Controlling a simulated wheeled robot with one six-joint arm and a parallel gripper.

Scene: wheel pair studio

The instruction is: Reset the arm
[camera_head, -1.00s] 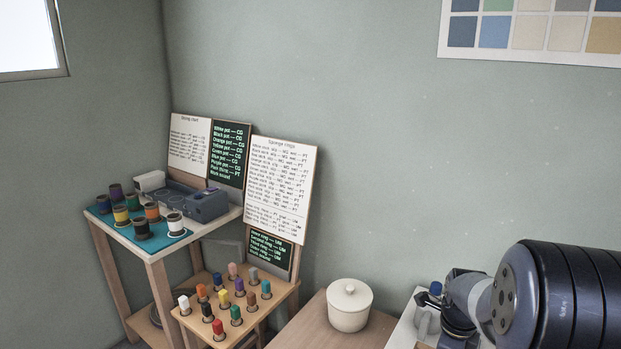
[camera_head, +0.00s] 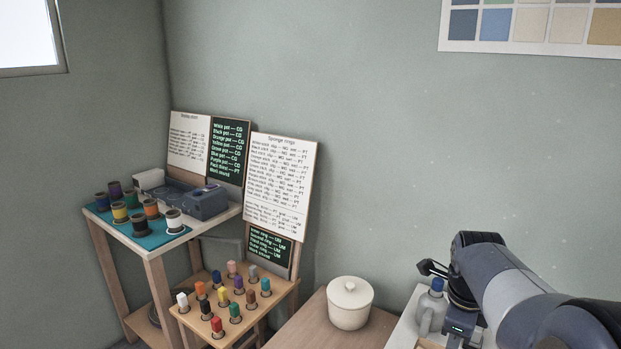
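My arm reaches in from the lower right of the head view and is bent. My gripper (camera_head: 432,268) shows as a small dark shape at the left of the arm's far end, above a blue-capped bottle (camera_head: 432,308). I see nothing held in it, but its fingers are too small and side-on to tell their opening.
A lidded cream pot (camera_head: 349,303) stands on a wooden surface (camera_head: 300,325) left of my arm. Further left, a peg rack (camera_head: 193,318) holds several coloured pegs, and a shelf (camera_head: 112,235) carries several pots. Boards of writing (camera_head: 278,188) lean at the wall.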

